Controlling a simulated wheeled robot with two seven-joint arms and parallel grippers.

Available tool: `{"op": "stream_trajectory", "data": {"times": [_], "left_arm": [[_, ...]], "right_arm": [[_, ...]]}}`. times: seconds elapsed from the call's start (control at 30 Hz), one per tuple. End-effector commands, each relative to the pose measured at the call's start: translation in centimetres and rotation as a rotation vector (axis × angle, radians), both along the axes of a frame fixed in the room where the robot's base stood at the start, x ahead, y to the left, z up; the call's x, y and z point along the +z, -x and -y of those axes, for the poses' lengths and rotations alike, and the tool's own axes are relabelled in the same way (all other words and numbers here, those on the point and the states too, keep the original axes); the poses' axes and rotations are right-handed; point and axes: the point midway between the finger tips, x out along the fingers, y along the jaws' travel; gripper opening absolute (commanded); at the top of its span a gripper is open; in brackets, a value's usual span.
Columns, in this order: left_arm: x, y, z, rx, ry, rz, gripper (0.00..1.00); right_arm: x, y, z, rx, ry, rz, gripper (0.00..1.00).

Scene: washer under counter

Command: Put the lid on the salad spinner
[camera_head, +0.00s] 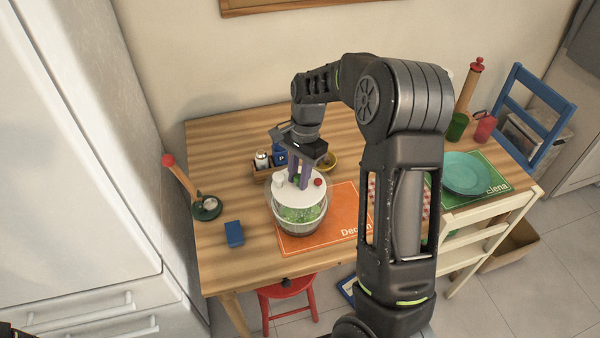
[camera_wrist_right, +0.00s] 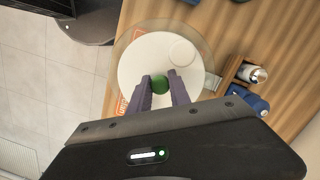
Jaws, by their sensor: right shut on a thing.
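The salad spinner bowl (camera_head: 300,220) is clear with green leaves inside and stands on the table at the left edge of the orange placemat. The white round lid (camera_head: 292,196) is over its mouth; I cannot tell whether it is fully seated. My right gripper (camera_head: 298,180) points down and is shut on the green knob (camera_wrist_right: 160,84) of the lid, its purple fingers (camera_wrist_right: 160,88) on either side. The lid (camera_wrist_right: 142,58) also shows in the wrist view, with the clear bowl rim around part of it. A small red ball (camera_head: 318,182) shows at the lid's right. My left gripper is not visible.
A wooden caddy (camera_head: 262,168) with shakers stands behind the spinner. A blue block (camera_head: 234,233) and a dark green dish (camera_head: 207,209) lie to the left. A teal plate (camera_head: 464,173) is at the right. My right arm hides part of the table.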

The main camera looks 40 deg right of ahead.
Motion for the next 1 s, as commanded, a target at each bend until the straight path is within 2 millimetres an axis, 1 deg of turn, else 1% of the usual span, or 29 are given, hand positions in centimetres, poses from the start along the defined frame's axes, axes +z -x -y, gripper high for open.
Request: {"op": "stream_trajectory", "data": {"times": [0.1,0.43,0.8,1.0], "left_arm": [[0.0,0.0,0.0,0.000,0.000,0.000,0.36],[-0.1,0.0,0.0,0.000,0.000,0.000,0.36],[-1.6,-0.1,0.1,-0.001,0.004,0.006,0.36],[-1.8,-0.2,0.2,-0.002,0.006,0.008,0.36]], "right_arm": [[0.0,-0.2,0.2,-0.024,0.007,0.006,0.00],[-0.1,-0.2,0.1,-0.025,0.006,0.006,0.00],[-2.2,-0.2,0.1,-0.025,0.006,0.006,0.00],[-2.6,-0.2,0.1,-0.024,0.006,0.006,0.00]]}}
